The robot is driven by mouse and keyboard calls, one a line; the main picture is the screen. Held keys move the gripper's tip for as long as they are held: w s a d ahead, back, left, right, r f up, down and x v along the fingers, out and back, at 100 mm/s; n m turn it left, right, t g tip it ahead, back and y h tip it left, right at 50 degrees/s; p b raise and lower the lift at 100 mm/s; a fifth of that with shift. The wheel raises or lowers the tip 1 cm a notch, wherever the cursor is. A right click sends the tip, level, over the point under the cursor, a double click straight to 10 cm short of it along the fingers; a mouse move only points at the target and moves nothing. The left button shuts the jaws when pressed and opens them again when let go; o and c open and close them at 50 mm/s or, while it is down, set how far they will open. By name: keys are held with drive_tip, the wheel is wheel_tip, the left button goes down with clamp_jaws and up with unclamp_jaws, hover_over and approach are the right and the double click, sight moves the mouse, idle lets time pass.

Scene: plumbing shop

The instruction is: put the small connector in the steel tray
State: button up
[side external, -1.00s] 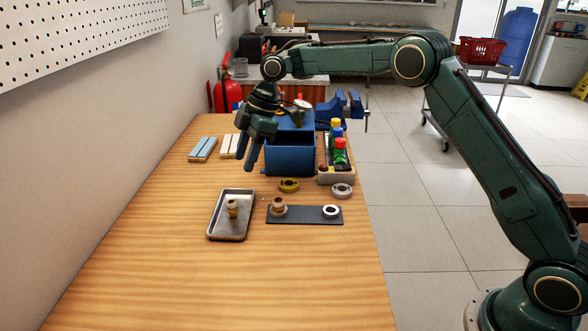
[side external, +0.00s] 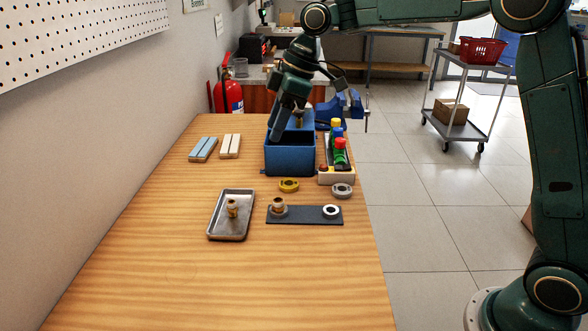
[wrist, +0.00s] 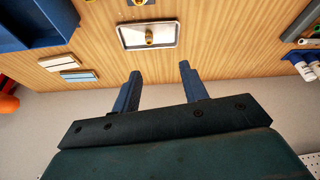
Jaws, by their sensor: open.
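A small brass connector (side external: 232,208) stands upright in the steel tray (side external: 246,213); the wrist view also shows the connector (wrist: 150,37) inside the tray (wrist: 125,37). A second brass fitting (side external: 278,205) stands at the left end of a dark plate (side external: 305,217), right of the tray. I cannot tell the exact size difference between the two fittings. My gripper (side external: 276,135) is open and empty, raised, and overlaps the blue bin (side external: 290,160) in the side view. In the wrist view my gripper (wrist: 160,68) shows its fingers spread, with nothing between them.
A white ring (side external: 331,211) sits on the plate's right end. A yellow ring (side external: 289,185) and a grey ring (side external: 342,190) lie behind it. The near table is clear.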

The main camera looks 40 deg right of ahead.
drive_tip(key=s+d+r+m+t+h, duration=0.1)
drive_tip(key=s+d+m, duration=0.15)
drive_tip(key=s, duration=0.55)
drive_tip(key=s+d+r+m, duration=0.1)
drive_tip(key=s+r+m, duration=0.15)
drive_tip(key=s, duration=0.55)
drive_tip(key=s+d+r+m+t+h, duration=0.1)
drive_tip(key=s+d+m, duration=0.15)
drive_tip(key=s, duration=0.55)
drive_tip(key=s+d+f+m+h, duration=0.1)
drive_tip(key=s+d+f+m, duration=0.1)
drive_tip(key=s+f, duration=0.3)
drive_tip(key=shift+s+d+m+t, duration=0.4)
drive_tip(key=shift+s+m, duration=0.35)
drive_tip(key=shift+s, duration=1.3)
drive_tip(key=shift+f, duration=0.1)
